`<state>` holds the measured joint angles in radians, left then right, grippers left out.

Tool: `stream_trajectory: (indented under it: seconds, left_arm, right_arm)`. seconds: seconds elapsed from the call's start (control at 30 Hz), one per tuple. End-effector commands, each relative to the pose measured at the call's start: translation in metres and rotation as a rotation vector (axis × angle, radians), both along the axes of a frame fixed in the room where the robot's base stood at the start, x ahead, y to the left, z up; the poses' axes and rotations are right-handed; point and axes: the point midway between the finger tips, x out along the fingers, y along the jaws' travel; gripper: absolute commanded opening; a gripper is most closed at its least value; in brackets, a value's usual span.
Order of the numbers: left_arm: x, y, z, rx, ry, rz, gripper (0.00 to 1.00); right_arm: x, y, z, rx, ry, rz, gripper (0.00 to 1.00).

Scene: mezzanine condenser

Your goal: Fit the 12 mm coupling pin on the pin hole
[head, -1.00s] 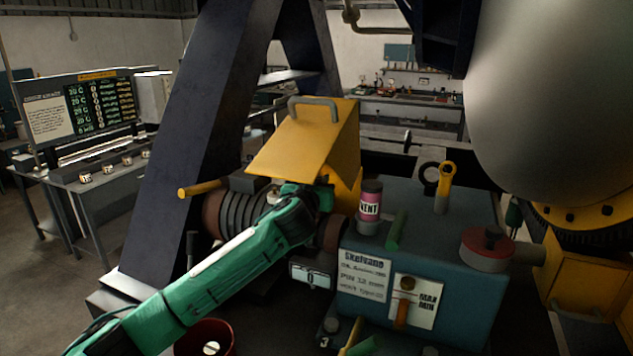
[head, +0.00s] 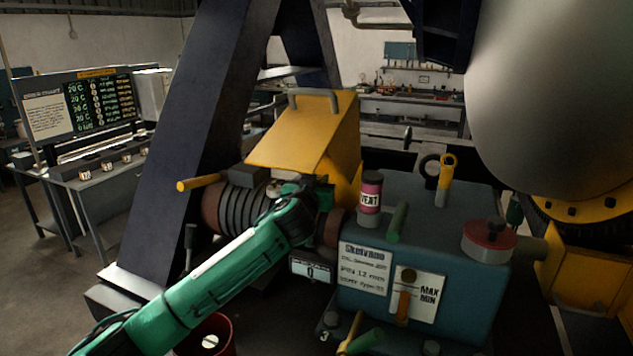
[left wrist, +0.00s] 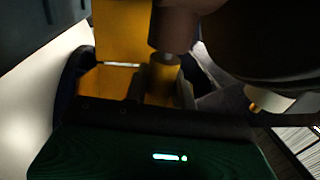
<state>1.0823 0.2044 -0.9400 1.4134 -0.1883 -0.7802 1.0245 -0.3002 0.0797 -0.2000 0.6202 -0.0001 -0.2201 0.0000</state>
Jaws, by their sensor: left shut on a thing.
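My left gripper (head: 318,196) reaches in under the yellow guard, between the ribbed motor and the teal pump unit. In the left wrist view a short brass-coloured cylinder (left wrist: 163,76), which looks like the coupling pin, stands at my left gripper's dark fingers; the gripper is shut on it. A brown cylindrical piece (left wrist: 174,30) lies just above its end in that picture; whether they touch I cannot tell. The brown coupling hub (head: 332,229) is partly hidden by my gripper. The pin hole cannot be made out. My right gripper is not in view.
The raised yellow guard (head: 305,135) stands close above my left gripper. The ribbed motor (head: 236,210) is to the left. A red bucket (head: 222,330) is below my arm.

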Motion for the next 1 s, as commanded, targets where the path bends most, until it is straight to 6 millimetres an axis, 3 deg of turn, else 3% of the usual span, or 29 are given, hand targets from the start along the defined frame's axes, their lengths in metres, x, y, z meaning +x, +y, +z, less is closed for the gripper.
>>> stream_trajectory:
  seconds: [0.73,0.77,0.8,0.87,1.0]
  left_arm:
    - [0.0,0.0,-0.015,0.0,0.0,0.0,0.0]
    - [0.0,0.0,-0.014,0.0,0.0,0.0,0.32]
    - [0.0,0.0,-0.014,0.0,0.0,0.0,0.4]
    - [0.0,0.0,-0.014,0.0,0.001,0.0,0.51]
    - [0.0,0.0,-0.014,0.0,0.001,0.0,0.51]
  right_arm:
    - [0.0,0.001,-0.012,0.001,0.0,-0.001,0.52]
    - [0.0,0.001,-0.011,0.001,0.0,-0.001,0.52]
    - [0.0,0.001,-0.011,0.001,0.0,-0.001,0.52]
    - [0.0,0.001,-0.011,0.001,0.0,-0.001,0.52]
    - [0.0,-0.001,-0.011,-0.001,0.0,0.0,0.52]
